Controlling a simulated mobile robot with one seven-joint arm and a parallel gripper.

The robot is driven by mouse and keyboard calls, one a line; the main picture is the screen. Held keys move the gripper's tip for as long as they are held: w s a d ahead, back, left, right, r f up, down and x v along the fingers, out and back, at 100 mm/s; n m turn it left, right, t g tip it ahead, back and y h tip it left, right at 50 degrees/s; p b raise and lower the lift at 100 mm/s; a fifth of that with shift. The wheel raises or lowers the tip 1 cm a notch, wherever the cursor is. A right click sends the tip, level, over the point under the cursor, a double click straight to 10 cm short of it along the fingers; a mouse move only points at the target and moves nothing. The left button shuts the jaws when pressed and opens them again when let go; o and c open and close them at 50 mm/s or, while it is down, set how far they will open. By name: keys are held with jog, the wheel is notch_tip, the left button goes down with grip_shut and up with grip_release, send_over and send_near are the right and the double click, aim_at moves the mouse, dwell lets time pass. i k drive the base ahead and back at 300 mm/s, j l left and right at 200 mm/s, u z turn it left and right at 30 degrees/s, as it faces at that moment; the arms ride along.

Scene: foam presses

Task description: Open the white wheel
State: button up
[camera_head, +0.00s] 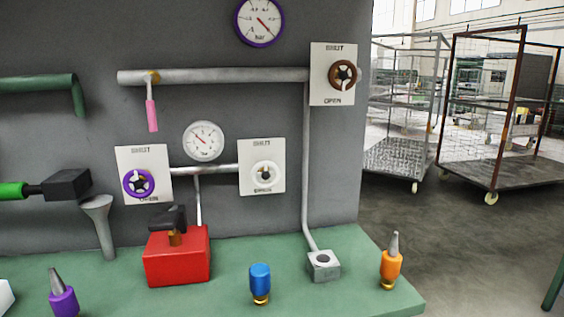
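The white wheel (265,175) is a small round handwheel with a dark hub. The plate reads SHUT above the wheel and has a partly covered word below, which looks like OPEN. A grey pipe (215,168) runs from the plate to the left. Nothing touches the wheel. I cannot tell from this view how far it is turned. My gripper is not in view.
A purple wheel (139,184) and a brown wheel (342,75) sit on similar plates. Below stands a green bench (225,290) with a red box (178,257), a blue-topped fitting (260,282) and an orange fitting (391,266). Open floor and wire carts (505,160) lie right.

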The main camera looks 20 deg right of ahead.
aim_at(266, 174)
jog(key=l+u, duration=0.1)
jog(key=l, duration=0.95)
jog(key=l+u, duration=0.15)
jog(key=l, duration=0.85)
jog(key=k+l+u, duration=0.1)
jog(key=l, duration=0.95)
jog(key=i+l, duration=0.1)
jog(key=l, duration=0.4)
jog(key=l+u, duration=0.1)
jog(key=l, duration=0.4)
jog(key=i+l, duration=0.2)
jog(key=i, duration=0.35)
